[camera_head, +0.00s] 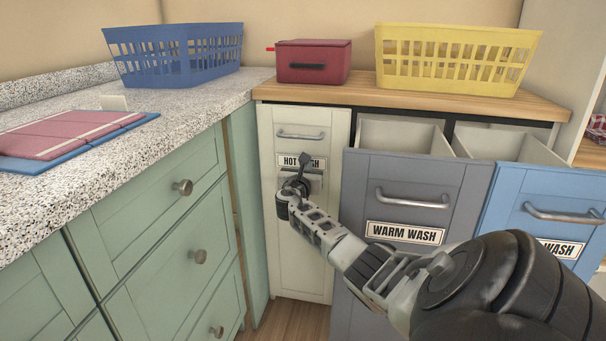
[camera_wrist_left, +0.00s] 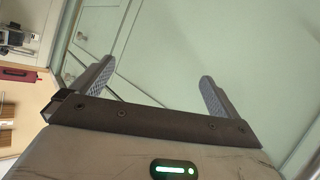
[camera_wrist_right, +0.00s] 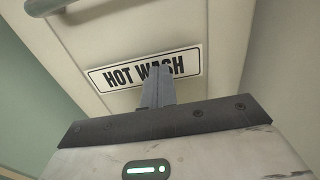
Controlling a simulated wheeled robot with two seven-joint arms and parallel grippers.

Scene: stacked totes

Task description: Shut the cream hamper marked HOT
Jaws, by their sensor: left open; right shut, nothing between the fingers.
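The cream hamper (camera_head: 300,235) marked HOT WASH stands at the left end of the unit in the head view. Its front sits back, about flush under the wooden top, unlike the two pulled-out hampers beside it. My right gripper (camera_head: 303,160) is shut and empty in front of its label. In the right wrist view the closed fingers (camera_wrist_right: 157,85) cover part of the HOT WASH label (camera_wrist_right: 120,72); I cannot tell if they touch it. My left gripper (camera_wrist_left: 155,85) is open and empty, seen only in the left wrist view, facing a pale green surface.
The grey WARM WASH hamper (camera_head: 390,180) and a blue hamper (camera_head: 545,190) stand pulled out at the right. Green drawers (camera_head: 150,220) flank the left. A blue basket (camera_head: 175,55), a red box (camera_head: 313,62) and a yellow basket (camera_head: 455,60) stand on top.

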